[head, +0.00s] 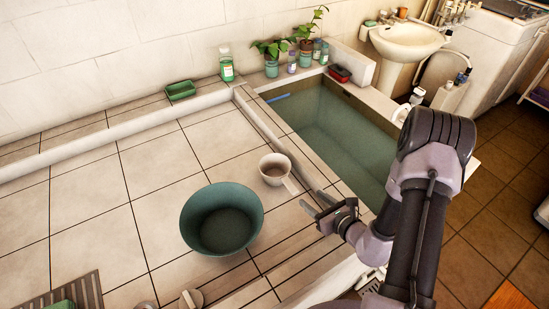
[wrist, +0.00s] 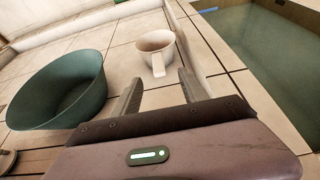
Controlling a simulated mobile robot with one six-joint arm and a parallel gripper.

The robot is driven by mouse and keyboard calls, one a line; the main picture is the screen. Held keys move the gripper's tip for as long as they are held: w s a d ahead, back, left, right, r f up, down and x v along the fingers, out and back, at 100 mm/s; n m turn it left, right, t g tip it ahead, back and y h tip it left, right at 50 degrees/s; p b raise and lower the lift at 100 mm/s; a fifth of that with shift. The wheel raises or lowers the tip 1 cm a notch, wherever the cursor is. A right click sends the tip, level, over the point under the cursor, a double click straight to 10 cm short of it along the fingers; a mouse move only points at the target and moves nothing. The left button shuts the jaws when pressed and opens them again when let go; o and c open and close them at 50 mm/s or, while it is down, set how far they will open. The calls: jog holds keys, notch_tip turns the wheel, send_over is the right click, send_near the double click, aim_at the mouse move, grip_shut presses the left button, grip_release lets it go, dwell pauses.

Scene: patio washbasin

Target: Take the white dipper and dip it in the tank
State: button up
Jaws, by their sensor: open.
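The white dipper (head: 274,169) stands upright on the tiled counter, between the green basin and the tank. Its handle (head: 291,186) points toward my gripper. In the wrist view the dipper (wrist: 153,43) is just beyond my fingers, with its handle (wrist: 158,66) hanging toward the gap between them. My gripper (head: 317,206) is open and empty, a short way from the handle and apart from it. In the wrist view my two fingers (wrist: 160,90) are spread. The tank (head: 342,135) holds greenish water and lies right of the dipper; it also shows in the wrist view (wrist: 276,60).
A green basin (head: 221,219) stands left of the dipper, also in the wrist view (wrist: 62,92). A raised tiled rim (head: 283,145) borders the tank. Bottles and potted plants (head: 271,66) line the back ledge. A green soap dish (head: 180,90) sits by the wall.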

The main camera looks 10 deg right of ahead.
aim_at(289, 183)
jog(key=b+x, duration=0.1)
jog(key=x, duration=0.4)
jog(key=b+x, duration=0.2)
jog(key=x, duration=0.3)
jog(key=b+x, duration=0.1)
jog(key=x, duration=0.4)
jog(key=shift+w+a, duration=0.1)
jog(key=shift+a, duration=0.3)
grip_shut()
